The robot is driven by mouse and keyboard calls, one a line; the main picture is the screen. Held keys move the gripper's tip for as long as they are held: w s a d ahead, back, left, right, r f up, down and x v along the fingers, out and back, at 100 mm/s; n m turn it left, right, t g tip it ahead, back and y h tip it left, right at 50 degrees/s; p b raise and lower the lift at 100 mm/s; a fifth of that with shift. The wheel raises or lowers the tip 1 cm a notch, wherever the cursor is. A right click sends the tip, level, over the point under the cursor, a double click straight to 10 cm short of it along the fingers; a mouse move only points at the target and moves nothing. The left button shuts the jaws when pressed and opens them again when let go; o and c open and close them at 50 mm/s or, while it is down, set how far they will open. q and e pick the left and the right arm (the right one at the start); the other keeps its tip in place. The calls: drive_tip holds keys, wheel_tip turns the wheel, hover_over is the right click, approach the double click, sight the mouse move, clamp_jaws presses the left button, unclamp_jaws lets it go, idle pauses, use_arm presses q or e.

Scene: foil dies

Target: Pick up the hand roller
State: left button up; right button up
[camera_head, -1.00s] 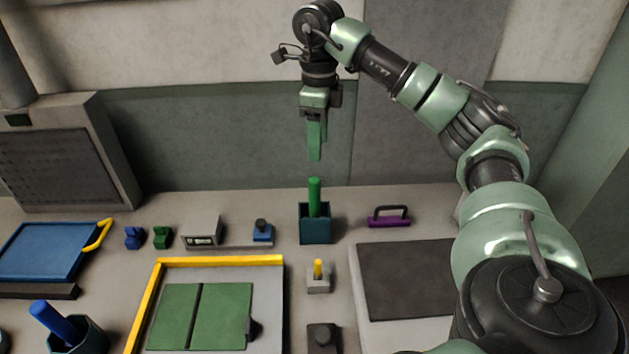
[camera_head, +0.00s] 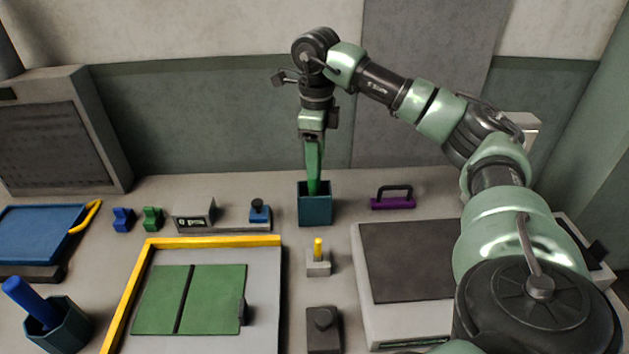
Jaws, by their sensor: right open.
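A green upright handle (camera_head: 314,188), which seems to belong to the hand roller, stands in a square teal holder (camera_head: 315,208) at the back middle of the table. Its lower end is hidden inside the holder. My right gripper (camera_head: 313,168) points straight down over the holder, with its green fingers at the handle. The fingers and handle overlap in similar greens, so contact cannot be told. The gripper is open. My left gripper is not in view.
A purple handled block (camera_head: 393,202) lies right of the holder. A small block with a yellow peg (camera_head: 318,262) stands in front. A blue-topped device (camera_head: 259,212) is to the left. A yellow-edged frame with green plates (camera_head: 214,240) and a dark-topped platform (camera_head: 408,260) flank the middle.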

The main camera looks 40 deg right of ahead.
drive_tip(key=shift+w+a+f+p, duration=0.1)
drive_tip(key=shift+w+f+p, duration=0.05)
drive_tip(key=shift+f, duration=0.85)
drive_tip(key=shift+w+f+p, duration=0.1)
drive_tip(key=shift+f+p, duration=0.05)
drive_tip(key=shift+f, duration=0.8)
clamp_jaws()
drive_tip(key=shift+r, duration=0.2)
wheel_tip(320, 180, up, 9)
drive_tip(key=shift+r, duration=0.2)
wheel_tip(320, 180, up, 10)
drive_tip(key=p, duration=0.4)
drive_tip(key=shift+r, duration=0.2)
drive_tip(key=shift+f, duration=0.1)
